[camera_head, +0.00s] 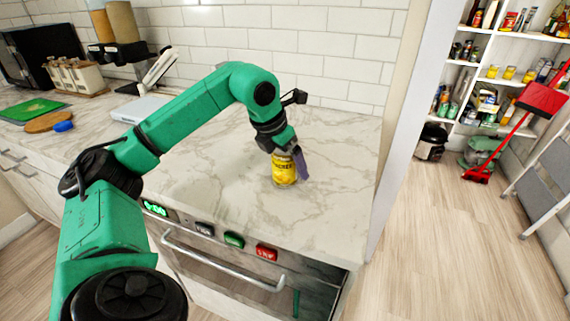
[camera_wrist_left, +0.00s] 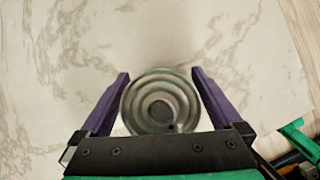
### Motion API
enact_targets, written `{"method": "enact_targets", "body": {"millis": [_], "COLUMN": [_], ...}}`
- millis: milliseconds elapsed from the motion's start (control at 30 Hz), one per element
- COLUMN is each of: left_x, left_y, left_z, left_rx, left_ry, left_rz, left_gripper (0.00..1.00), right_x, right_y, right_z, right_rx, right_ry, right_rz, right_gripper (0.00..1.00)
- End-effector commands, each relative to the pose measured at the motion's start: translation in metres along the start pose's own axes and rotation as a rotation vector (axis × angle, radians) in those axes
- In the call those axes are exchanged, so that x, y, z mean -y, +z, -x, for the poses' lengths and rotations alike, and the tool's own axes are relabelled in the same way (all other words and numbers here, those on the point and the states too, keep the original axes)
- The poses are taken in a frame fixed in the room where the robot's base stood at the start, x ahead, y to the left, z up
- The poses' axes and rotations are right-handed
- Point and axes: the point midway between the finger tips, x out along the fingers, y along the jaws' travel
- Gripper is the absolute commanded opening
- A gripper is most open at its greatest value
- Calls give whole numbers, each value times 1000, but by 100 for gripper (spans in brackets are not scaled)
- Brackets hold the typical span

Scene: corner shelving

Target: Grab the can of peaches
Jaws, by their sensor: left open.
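A yellow can of peaches (camera_head: 284,172) stands upright on the marble counter in the head view, near its right end. In the left wrist view the can's silver ringed lid (camera_wrist_left: 160,101) lies between the fingers. My left gripper (camera_head: 290,165) reaches down over the can from above. In the left wrist view my left gripper (camera_wrist_left: 160,95) has its two purple fingers apart, one on each side of the can. The gripper's near edge hides the lower part of the lid. My right gripper is in neither view.
The marble counter (camera_head: 335,150) is clear around the can. A white tiled wall (camera_head: 330,60) stands behind it. Oven controls and a handle (camera_head: 225,262) line the front. A green board (camera_head: 30,108) and a wooden holder (camera_head: 78,77) are far left. A pantry shelf (camera_head: 500,75) is at right.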

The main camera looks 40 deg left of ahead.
Motion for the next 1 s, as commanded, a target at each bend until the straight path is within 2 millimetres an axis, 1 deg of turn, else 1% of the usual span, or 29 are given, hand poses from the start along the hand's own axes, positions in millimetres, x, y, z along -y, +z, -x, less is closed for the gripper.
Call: {"method": "enact_targets", "body": {"millis": [133, 167, 200, 267, 300, 367, 400, 633, 767, 867, 967, 1000], "left_x": [0, 0, 0, 0, 0, 0, 0, 0, 0, 1, 1, 1], "left_y": [0, 0, 0, 0, 0, 0, 0, 1, 4, 11, 21, 27], "left_z": [0, 0, 1, 1, 1, 1, 1, 2, 9, 23, 48, 61], "left_rx": [1, 1, 1, 1, 1, 1, 1, 3, 6, 8, 11, 12], "left_ry": [0, 0, -1, -1, -1, -1, -1, -1, -1, -3, -4, -5], "left_rz": [0, 0, 0, 0, 0, 0, 0, 0, 0, 0, -1, -1], "left_gripper": [100, 92, 77, 54, 39, 16, 1, 0, 0, 0, 0, 0], "right_x": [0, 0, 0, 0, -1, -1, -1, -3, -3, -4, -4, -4], "right_y": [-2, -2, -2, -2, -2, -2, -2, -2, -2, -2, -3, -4], "right_z": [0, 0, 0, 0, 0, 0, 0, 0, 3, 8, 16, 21], "right_rx": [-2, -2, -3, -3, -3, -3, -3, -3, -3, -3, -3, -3], "right_ry": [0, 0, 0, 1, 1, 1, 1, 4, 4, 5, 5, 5], "right_rz": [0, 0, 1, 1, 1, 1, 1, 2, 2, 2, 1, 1], "right_gripper": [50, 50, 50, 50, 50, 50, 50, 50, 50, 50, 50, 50]}}
